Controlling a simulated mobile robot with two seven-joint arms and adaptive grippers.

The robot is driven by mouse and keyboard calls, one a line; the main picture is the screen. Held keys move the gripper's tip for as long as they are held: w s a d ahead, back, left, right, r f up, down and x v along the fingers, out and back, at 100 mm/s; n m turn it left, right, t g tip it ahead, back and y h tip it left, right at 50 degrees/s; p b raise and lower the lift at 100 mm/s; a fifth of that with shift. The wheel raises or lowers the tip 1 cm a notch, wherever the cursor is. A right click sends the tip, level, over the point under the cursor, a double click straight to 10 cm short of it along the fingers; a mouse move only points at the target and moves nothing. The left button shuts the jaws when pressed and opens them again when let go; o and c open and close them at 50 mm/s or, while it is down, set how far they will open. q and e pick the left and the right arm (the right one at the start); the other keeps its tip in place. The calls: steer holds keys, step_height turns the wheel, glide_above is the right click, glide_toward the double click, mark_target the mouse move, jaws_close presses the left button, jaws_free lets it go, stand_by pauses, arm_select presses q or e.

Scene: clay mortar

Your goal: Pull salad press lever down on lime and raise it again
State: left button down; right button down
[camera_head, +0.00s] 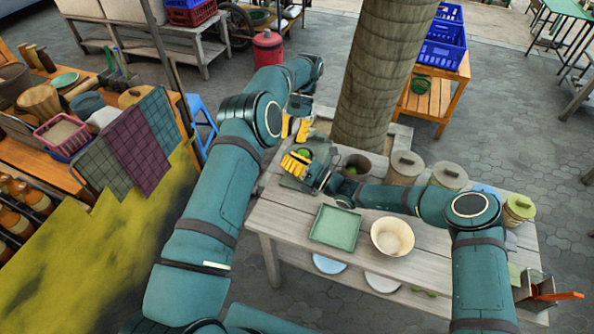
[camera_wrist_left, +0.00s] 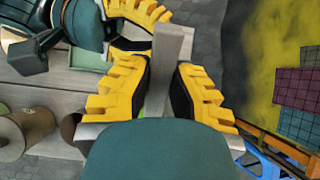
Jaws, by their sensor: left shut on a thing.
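My left gripper (camera_wrist_left: 163,92) is shut on the grey press lever (camera_wrist_left: 170,50), a straight bar standing between its yellow fingers in the left wrist view. In the head view, my left gripper (camera_head: 296,128) is above the far left end of the wooden table. The dark green-grey press (camera_head: 293,184) stands below it, largely covered by my grippers. My right gripper (camera_head: 296,164) has its yellow fingers at the press; whether they are shut is unclear. A green patch (camera_head: 304,152) beside those fingers may be the lime. The lever is hard to make out in the head view.
A green tray (camera_head: 335,227) and a cream bowl (camera_head: 392,236) are on the wooden table (camera_head: 295,225). A brown pot (camera_head: 357,161) with green contents and lidded pots (camera_head: 405,167) stand behind my right arm. A tree trunk (camera_head: 375,75) rises behind the table.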

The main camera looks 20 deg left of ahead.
mark_target(292, 145)
steer(key=shift+w+r, duration=0.6)
steer(key=shift+r, duration=0.25)
steer(key=shift+w+d+r+m+t, duration=0.1)
steer(key=shift+w+r+m+t, duration=0.25)
steer(key=shift+r+m, duration=0.45)
arm_select(q)
steer(key=shift+f, duration=0.1)
arm_select(e)
steer(key=shift+w, duration=0.1)
arm_select(q)
steer(key=c, duration=0.8)
jaws_free()
arm_select(e)
steer(key=shift+f, duration=0.1)
